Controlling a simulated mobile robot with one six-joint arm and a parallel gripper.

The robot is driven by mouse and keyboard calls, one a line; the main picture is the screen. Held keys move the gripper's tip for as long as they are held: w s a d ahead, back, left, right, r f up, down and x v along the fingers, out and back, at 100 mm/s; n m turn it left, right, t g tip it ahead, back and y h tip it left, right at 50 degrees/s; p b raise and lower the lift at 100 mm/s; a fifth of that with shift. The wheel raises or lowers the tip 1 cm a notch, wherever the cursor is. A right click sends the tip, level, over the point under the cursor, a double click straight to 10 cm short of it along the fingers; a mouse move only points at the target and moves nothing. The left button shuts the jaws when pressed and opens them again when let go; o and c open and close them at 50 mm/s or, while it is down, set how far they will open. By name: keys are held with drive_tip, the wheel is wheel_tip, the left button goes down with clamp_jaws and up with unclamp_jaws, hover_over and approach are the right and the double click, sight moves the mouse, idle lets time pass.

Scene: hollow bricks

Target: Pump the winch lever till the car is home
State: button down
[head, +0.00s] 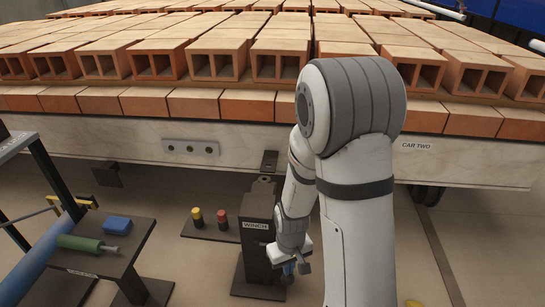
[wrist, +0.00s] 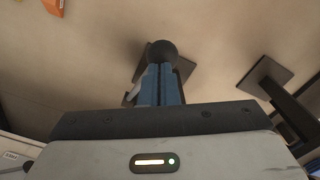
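The winch (head: 257,232) is a dark post with a "WINCH" label, standing on a floor plate in front of the car. Its lever ends in a black ball knob (wrist: 162,52), seen in the wrist view just beyond my blue fingertips. My gripper (head: 288,269) is low beside the post's right side. In the wrist view my gripper (wrist: 160,85) has its fingers close together, seemingly on the lever just below the knob; the lever's shaft is hidden. The car (head: 325,145), a pale deck labelled "CAR TWO", carries rows of hollow bricks (head: 215,60).
A yellow button (head: 197,217) and a red button (head: 222,219) stand on a low plate left of the winch. A dark side table (head: 105,265) holds a green-handled tool (head: 85,244) and a blue block (head: 117,225). Floor at the right is mostly clear.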

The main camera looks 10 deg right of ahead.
sight(287, 283)
drive_tip(key=shift+s+a+f+b, duration=0.15)
drive_tip(key=shift+s+f+b, duration=0.35)
drive_tip(key=shift+f, duration=0.3)
drive_tip(key=shift+s+a+f+b, duration=0.1)
drive_tip(key=shift+s+f+b, duration=0.25)
drive_tip(key=shift+f+b, duration=0.4)
drive_tip(key=shift+s+a+f+b, duration=0.15)
drive_tip(key=shift+s+f+b, duration=0.3)
drive_tip(key=shift+f, duration=0.45)
wheel_tip(287, 283, down, 7)
drive_tip(key=s+b, duration=0.2)
drive_tip(key=b, duration=0.4)
drive_tip(key=shift+a, duration=0.4)
drive_tip(key=shift+s+f, duration=0.1)
